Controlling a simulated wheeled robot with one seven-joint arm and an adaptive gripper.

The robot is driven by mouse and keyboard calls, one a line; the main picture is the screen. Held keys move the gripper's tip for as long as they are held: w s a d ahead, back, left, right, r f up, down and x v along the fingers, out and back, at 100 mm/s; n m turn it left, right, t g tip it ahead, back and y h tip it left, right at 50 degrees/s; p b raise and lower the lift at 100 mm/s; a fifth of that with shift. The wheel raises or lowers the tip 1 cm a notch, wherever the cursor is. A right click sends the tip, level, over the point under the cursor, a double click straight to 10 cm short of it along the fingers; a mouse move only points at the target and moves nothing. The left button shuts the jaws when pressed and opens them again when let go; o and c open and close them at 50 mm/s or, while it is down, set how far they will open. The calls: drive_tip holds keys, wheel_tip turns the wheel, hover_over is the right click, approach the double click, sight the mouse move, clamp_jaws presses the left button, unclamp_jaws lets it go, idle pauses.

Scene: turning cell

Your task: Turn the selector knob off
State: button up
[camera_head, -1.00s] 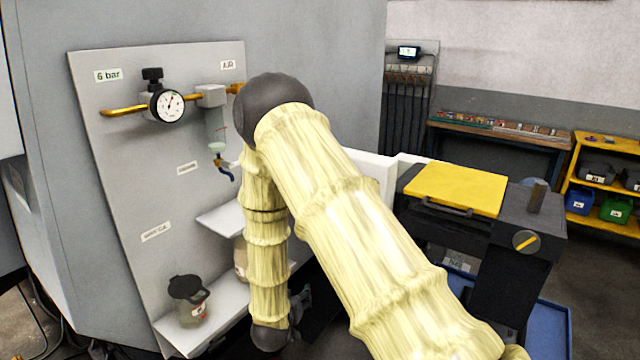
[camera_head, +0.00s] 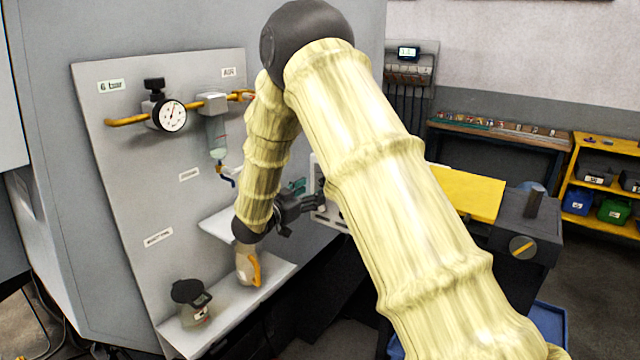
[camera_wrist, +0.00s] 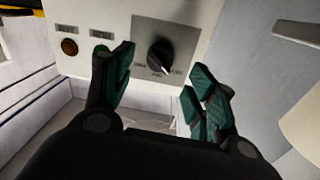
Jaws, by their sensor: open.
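The black selector knob (camera_wrist: 160,53) sits on a dark square plate (camera_wrist: 176,37) on a light panel in the wrist view. Its white pointer mark points down and slightly right; the small labels around it are too blurred to read. My gripper (camera_wrist: 164,78) is open, its teal-padded fingers spread to either side below the knob, with nothing between them. In the head view my gripper (camera_head: 308,198) is beside the white panel (camera_head: 327,212), partly behind my arm. The knob cannot be made out there.
In the head view, a pressure gauge (camera_head: 171,115) and a shelf (camera_head: 235,305) with bottles are on the left. A yellow-topped unit (camera_head: 465,193) stands right.

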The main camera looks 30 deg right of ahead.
drive_tip(key=p+x, duration=0.1)
drive_tip(key=x, duration=0.4)
drive_tip(key=shift+d+p, duration=0.15)
drive_tip(key=shift+p, duration=0.15)
